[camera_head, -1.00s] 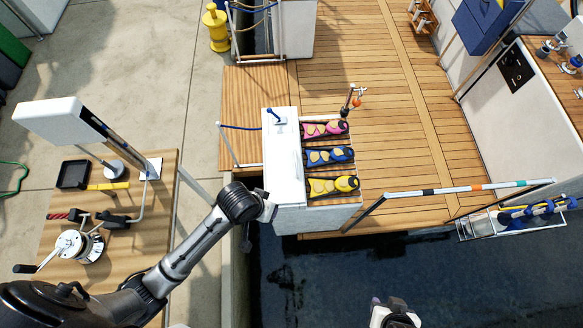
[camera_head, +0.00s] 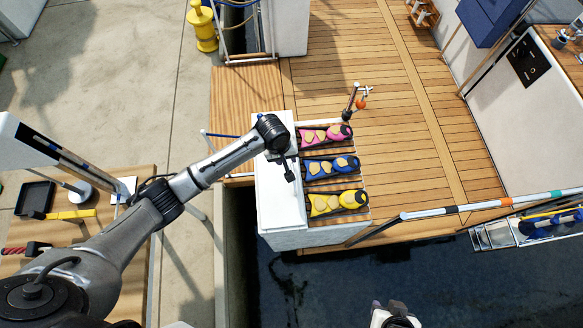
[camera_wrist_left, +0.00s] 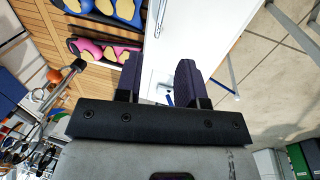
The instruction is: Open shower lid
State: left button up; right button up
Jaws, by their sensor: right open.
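The white locker (camera_head: 280,208) beside the deck has a pale top. In the head view my left arm hides the fitting with the blue handle near its far end. In the left wrist view a small pale fitting and a blue piece (camera_wrist_left: 169,99) show between the fingers on the white top (camera_wrist_left: 184,45). I cannot make out the shower lid's edges. My left gripper (camera_head: 287,170) is over the locker top, its two dark fingers apart and empty in the left wrist view (camera_wrist_left: 160,75). My right gripper (camera_head: 395,312) is at the bottom edge, partly cut off, open.
Pink, blue and yellow items (camera_head: 335,201) lie in a rack right of the locker top. A striped pole (camera_head: 480,206) and rail stand at the right, above dark water. A wooden table (camera_head: 120,250) with tools is at the left.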

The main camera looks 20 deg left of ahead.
pick_arm(q)
jog(key=b, duration=0.1)
send_over(279, 181)
jog(key=w+d, duration=0.3)
jog(key=w, duration=0.1)
jog(key=f, duration=0.9)
jog(key=shift+w, duration=0.2)
jog(key=shift+c, duration=0.4)
grip_shut()
